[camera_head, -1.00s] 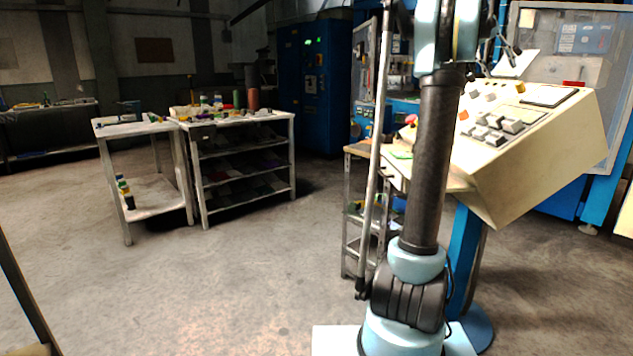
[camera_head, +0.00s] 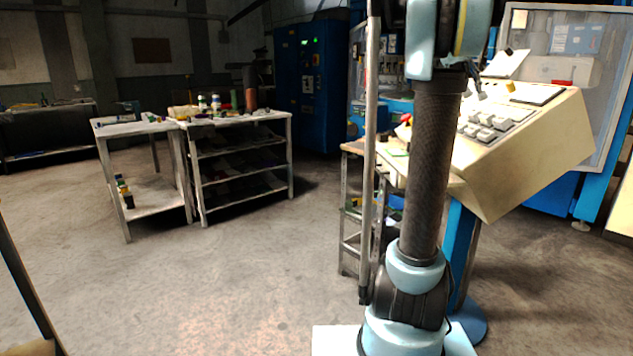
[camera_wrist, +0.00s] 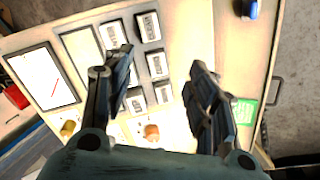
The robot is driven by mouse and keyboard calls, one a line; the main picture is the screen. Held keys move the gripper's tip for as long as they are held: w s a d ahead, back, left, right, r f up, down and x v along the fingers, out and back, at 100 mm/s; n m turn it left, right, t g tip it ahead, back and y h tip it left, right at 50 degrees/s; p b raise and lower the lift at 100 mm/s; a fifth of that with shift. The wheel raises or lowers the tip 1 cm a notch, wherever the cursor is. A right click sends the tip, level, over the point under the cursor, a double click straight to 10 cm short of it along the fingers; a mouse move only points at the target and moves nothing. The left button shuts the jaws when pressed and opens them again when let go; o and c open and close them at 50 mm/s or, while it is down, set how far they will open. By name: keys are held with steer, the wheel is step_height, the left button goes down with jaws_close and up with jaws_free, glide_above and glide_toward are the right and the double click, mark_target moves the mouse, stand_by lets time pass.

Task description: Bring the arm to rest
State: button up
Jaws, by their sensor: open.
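My gripper (camera_wrist: 164,85) is in the wrist view with its two dark fingers spread apart and nothing between them. Behind the fingers lies the cream control console (camera_wrist: 192,25) with several grey buttons (camera_wrist: 148,27) and a dark-framed panel (camera_wrist: 45,78). I cannot tell how far the fingertips are from the console. In the head view my arm rises upright in front of the console (camera_head: 535,150), and my gripper is not clearly seen there. An orange knob (camera_wrist: 152,132) and a yellow knob (camera_wrist: 68,128) show near the gripper's base.
A small grey metal rack (camera_head: 348,240) stands beside my arm. Two light workbenches (camera_head: 150,205), (camera_head: 245,212) stand at the left with bottles and small parts. Blue machines (camera_head: 315,90) are at the back.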

steer(key=s+a+f+n+y, duration=0.1)
steer(key=s+a+f, duration=0.8)
steer(key=f, duration=0.5)
steer(key=s+a+f+n+t+y, duration=0.1)
steer(key=s+a+f+y, duration=0.1)
steer(key=s+a+f, duration=0.7)
steer(key=s+a+f+n+t+y, duration=0.1)
steer(key=s+a+f, duration=0.8)
steer(key=f, duration=1)
steer(key=shift+s+a+f+n+y, duration=0.15)
steer(key=shift+s+f+n+y, duration=0.15)
steer(key=shift+s+n+y, duration=0.3)
steer(key=shift+w+f, duration=0.2)
steer(key=shift+w, duration=0.2)
